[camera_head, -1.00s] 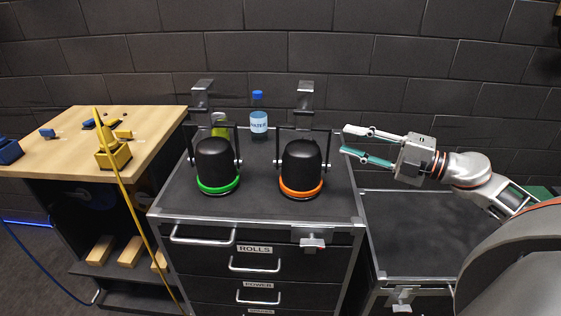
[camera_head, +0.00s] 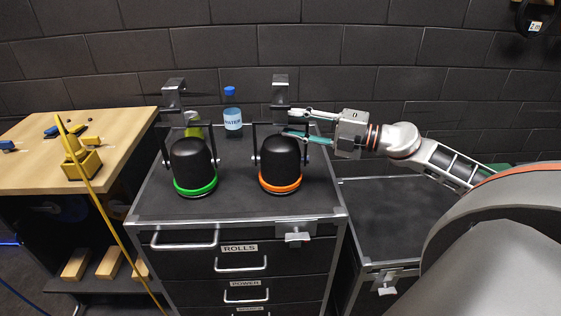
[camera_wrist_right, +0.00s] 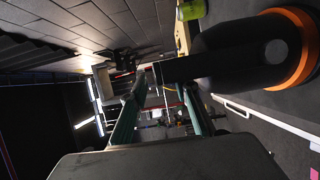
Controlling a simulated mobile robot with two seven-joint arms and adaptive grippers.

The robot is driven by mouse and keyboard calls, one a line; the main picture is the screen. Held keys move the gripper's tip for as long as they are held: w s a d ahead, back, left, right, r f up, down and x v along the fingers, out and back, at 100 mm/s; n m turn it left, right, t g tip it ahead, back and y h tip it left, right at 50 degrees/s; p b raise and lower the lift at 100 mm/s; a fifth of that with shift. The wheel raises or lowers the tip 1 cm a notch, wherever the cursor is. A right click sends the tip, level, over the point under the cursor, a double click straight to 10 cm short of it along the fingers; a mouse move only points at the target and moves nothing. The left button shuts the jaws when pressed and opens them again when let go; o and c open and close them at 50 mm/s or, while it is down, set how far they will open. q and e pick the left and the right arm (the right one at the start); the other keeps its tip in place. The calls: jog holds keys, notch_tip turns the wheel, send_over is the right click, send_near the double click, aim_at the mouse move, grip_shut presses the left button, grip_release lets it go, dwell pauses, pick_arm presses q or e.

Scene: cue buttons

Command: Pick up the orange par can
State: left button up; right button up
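The orange par can (camera_head: 279,166) is a black rounded can with an orange ring at its base, standing upright on the dark cart top. It has a black yoke and a clamp (camera_head: 281,90) above. My right gripper (camera_head: 288,121) reaches in from the right at the top of this yoke. Its fingers are apart, one above the other in the head view. In the right wrist view the par can (camera_wrist_right: 245,50) lies at upper right, and a dark yoke bar (camera_wrist_right: 174,69) shows near the open fingertips. I cannot tell whether they touch it. My left gripper is out of view.
A green-ringed par can (camera_head: 194,166) stands to the left on the cart top (camera_head: 235,205). A water bottle (camera_head: 232,115) and a green bottle (camera_head: 193,125) stand behind. A wooden table (camera_head: 35,175) is at left, with a yellow cable in front. A lower dark top (camera_head: 385,220) at right is clear.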

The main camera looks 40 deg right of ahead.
aim_at(274, 119)
jog(key=shift+p+x, duration=0.3)
jog(key=shift+x, duration=1.8)
jog(key=shift+w+a, duration=0.35)
jog(key=shift+w, duration=0.15)
